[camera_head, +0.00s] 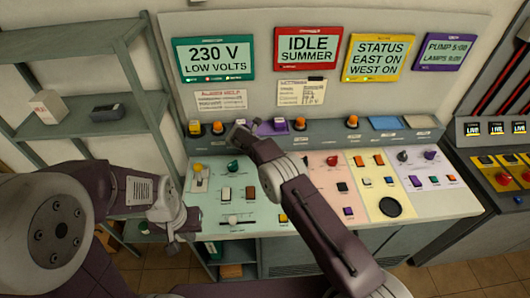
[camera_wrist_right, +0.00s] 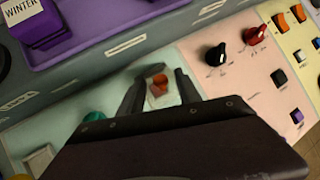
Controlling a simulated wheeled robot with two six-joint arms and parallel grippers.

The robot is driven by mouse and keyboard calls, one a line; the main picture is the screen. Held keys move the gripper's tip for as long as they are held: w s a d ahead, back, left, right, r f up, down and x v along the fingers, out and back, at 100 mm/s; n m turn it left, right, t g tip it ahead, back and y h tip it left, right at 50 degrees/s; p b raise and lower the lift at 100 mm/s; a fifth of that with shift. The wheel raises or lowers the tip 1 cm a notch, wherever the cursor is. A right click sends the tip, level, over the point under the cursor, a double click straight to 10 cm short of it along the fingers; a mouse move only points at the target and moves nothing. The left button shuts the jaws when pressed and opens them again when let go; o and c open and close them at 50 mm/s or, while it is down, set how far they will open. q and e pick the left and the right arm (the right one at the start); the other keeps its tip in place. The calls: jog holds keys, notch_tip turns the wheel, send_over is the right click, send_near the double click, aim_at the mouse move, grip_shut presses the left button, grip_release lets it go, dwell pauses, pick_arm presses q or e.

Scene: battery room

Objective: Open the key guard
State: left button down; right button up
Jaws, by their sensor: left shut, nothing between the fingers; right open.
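In the right wrist view a small orange-red piece sits in a pale, clear-looking housing, which looks like the key guard (camera_wrist_right: 158,86), on the light green panel. My right gripper (camera_wrist_right: 160,80) is open, with one finger on each side of the housing. I cannot tell whether the fingers touch it. The guard looks closed over the orange piece, though it is small in the picture. In the head view my right arm hides that spot. My left gripper (camera_head: 184,222) is shut and empty at the left front of the console, away from the guard.
Near the guard are a green knob (camera_wrist_right: 95,117), a black knob (camera_wrist_right: 215,55) and a red knob (camera_wrist_right: 256,35). A purple tray (camera_wrist_right: 115,50) with a WINTER block (camera_wrist_right: 35,22) lies on the ledge behind. Screens line the back panel; a grey shelf (camera_head: 75,40) stands left.

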jog(key=b+v, duration=0.2)
jog(key=v, duration=0.7)
jog(key=shift+w, duration=0.1)
